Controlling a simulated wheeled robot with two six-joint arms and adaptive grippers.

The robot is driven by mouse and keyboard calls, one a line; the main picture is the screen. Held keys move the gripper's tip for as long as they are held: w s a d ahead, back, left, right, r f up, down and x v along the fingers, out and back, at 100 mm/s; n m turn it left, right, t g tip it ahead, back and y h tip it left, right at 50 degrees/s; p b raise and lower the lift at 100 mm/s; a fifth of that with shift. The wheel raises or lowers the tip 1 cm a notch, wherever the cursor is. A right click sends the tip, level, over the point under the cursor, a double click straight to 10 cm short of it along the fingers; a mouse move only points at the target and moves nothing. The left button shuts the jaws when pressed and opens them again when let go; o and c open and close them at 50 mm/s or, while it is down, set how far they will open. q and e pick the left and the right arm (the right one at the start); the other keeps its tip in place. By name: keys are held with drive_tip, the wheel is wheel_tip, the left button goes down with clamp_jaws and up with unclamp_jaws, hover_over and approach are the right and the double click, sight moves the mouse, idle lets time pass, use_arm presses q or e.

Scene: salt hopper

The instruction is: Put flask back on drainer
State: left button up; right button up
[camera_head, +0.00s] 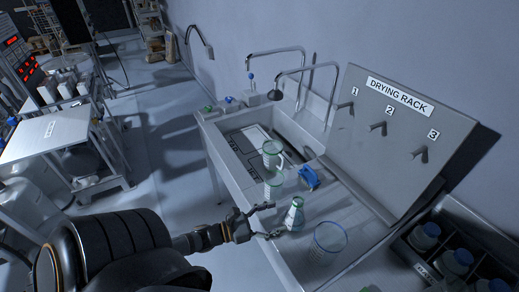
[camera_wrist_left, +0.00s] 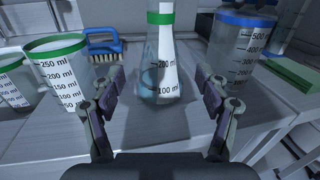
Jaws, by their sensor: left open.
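The conical flask (camera_head: 294,216) with a green band stands upright on the sink counter. In the left wrist view the flask (camera_wrist_left: 165,65) shows volume marks and stands just ahead of the fingers. My left gripper (camera_head: 270,220) is open and empty, pointing at the flask from the left. In the left wrist view its fingers (camera_wrist_left: 160,92) are spread to either side of the flask's lower body, with a gap on each side. The drainer, labelled DRYING RACK (camera_head: 398,140), leans behind the counter; its three numbered pegs are bare. My right gripper is not in view.
A large blue-rimmed beaker (camera_head: 327,243) stands close right of the flask. Two green-rimmed beakers (camera_head: 273,184) and a blue brush (camera_head: 309,177) are behind it. Taps (camera_head: 305,80) arch over the sink. A bottle crate (camera_head: 450,255) is at lower right.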

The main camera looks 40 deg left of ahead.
use_arm(q)
drive_tip(key=p+v, duration=0.1)
drive_tip(key=v, duration=0.5)
drive_tip(key=shift+s+a, duration=0.15)
drive_tip(key=s+a+f+n+g+y, duration=0.2)
drive_tip(key=a+f+n+y, duration=0.15)
drive_tip(key=f+n, duration=0.45)
drive_tip(key=s+a+f+n+g+y, duration=0.1)
drive_tip(key=s+a+f+n+y, duration=0.2)
drive_tip(key=f+n, duration=0.5)
drive_tip(key=s+a+f+n+g+y, duration=0.1)
drive_tip(key=a+f+n+g+y, duration=0.15)
drive_tip(key=a+f+n, duration=0.55)
drive_tip(key=s+d+f+n+g+b, duration=0.1)
drive_tip(key=s+d+f+n+g, duration=0.3)
drive_tip(key=s+d+f+n, duration=0.3)
drive_tip(key=s+d+f+n+g+b, duration=0.1)
drive_tip(key=s+d+f+n+g, duration=0.4)
drive_tip(key=f, duration=0.9)
drive_tip(key=shift+s+d+n+y, duration=0.4)
drive_tip(key=shift+s+d+n, duration=1.05)
drive_tip(key=shift+s+n, duration=1.35)
